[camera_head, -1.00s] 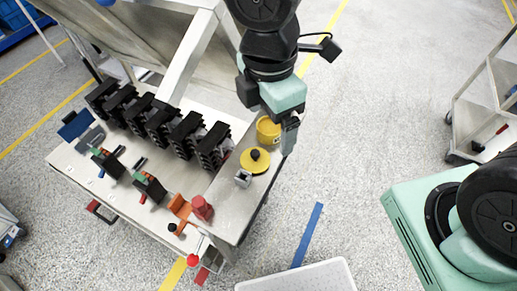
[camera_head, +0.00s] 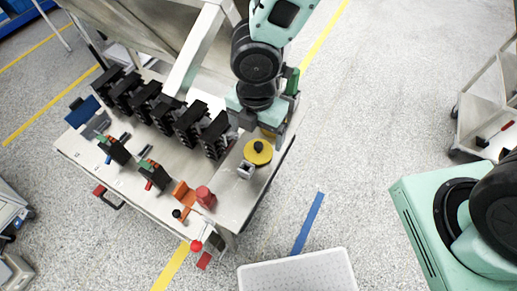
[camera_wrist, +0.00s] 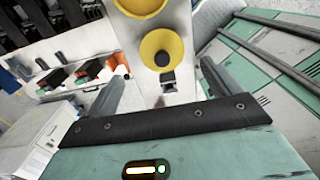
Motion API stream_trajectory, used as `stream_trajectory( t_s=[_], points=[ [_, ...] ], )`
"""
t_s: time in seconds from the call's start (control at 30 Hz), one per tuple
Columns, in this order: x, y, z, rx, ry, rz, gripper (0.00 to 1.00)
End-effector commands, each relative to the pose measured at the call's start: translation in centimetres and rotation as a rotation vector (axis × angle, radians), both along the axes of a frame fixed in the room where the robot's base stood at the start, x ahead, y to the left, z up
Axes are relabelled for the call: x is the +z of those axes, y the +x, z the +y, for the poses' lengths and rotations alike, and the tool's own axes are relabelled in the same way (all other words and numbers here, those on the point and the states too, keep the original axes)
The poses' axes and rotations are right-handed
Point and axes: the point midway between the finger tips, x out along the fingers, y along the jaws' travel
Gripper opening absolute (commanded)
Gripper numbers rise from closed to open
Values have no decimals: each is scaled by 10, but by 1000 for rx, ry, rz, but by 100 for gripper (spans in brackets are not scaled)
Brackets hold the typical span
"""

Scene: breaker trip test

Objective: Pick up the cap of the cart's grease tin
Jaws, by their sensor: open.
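The cap is a round yellow disc with a black knob (camera_head: 257,151). It lies on the cart's top near the right edge. The yellow grease tin (camera_head: 268,131) is beside it, mostly hidden under my gripper (camera_head: 264,122) in the head view. In the wrist view the cap (camera_wrist: 174,41) lies ahead, between the lines of my gripper's two spread fingers (camera_wrist: 164,68), with the tin (camera_wrist: 140,5) beyond it at the top edge. My gripper is open and empty, above the cart and apart from the cap.
A small grey metal block (camera_head: 245,170) sits close to the cap. A row of black breakers (camera_head: 165,115) stands to the left. A red cylinder (camera_head: 204,195) and an orange part (camera_head: 183,193) are at the cart's front. A white perforated tray (camera_head: 298,275) is below.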

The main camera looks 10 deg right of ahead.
Motion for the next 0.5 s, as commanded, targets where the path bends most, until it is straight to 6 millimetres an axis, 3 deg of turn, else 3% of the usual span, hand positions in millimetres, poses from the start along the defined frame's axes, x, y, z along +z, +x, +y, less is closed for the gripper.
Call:
stream_trajectory(
  t_s=[0.17,0.5],
  points=[
    [-11,0,-1,0,-2,1,89],
    [-54,-1,-4,0,-1,1,89]
  ],
)
